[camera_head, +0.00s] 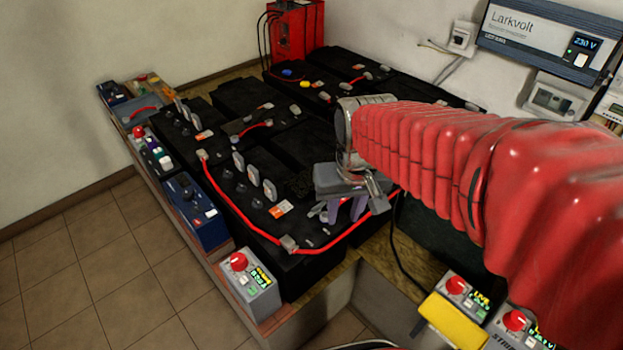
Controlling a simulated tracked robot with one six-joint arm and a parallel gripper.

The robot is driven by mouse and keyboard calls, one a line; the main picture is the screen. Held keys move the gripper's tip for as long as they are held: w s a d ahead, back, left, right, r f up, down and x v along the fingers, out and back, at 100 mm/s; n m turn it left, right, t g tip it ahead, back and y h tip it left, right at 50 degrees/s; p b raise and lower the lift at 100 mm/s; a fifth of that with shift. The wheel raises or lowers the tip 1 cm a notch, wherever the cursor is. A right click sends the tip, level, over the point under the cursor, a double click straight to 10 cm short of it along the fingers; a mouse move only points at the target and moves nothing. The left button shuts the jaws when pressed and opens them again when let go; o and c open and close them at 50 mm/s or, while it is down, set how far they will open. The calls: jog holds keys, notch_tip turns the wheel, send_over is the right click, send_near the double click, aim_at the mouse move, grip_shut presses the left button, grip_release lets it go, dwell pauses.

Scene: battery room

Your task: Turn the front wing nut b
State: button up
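My gripper (345,210) points down over the front right part of the black batteries, at the end of my red-sleeved arm. Its two pale purple fingers stand apart with a dark gap between them, and I see nothing held there. A small grey metal piece (317,210) shows just left of the fingers; I cannot tell whether it is a wing nut. A red cable (262,236) runs along the front battery edge, with a grey clamp (289,243) at its front corner. I cannot make out wing nut b for certain; the gripper and arm hide part of the battery top.
A grey box with a red knob (249,284) stands at the front ledge, and a blue box (195,212) is behind it. More red-knob boxes and a yellow block (452,322) sit front right. A red unit (296,30) stands at the back. Tiled floor lies clear on the left.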

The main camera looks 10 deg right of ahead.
jog(key=w+f+m+g, duration=0.1)
jog(key=w+f+m, duration=0.2)
jog(key=w+f, duration=0.5)
jog(key=w+f+m+g, duration=0.2)
jog(key=w+f+m, duration=0.2)
jog(key=w, duration=0.7)
jog(key=r+m, duration=0.2)
jog(key=m, duration=0.2)
send_over(319, 205)
jog(key=shift+f+t, duration=0.1)
jog(key=shift+t, duration=0.3)
notch_tip(319, 205, down, 14)
jog(key=shift+r, duration=0.1)
jog(key=shift+c, duration=0.5)
grip_shut()
